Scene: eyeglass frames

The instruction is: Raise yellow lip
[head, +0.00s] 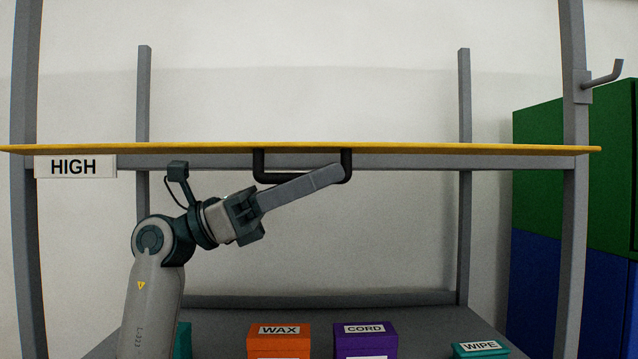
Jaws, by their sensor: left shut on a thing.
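The yellow lip (420,148) is a long thin board seen nearly edge-on, running level across the grey rack in the head view. A black U-shaped handle (259,166) hangs under its middle. My left gripper (338,174) reaches up from the lower left, with its long grey fingers shut on the handle near its right end. The fingers cover part of the handle's lower bar. My right gripper is not in view.
A white HIGH label (75,167) sits under the lip's left end. Below, a dark grey shelf holds an orange WAX box (279,338), a purple CORD box (365,340) and a teal WIPE box (481,348). A grey hook (606,75) sticks out from the right post.

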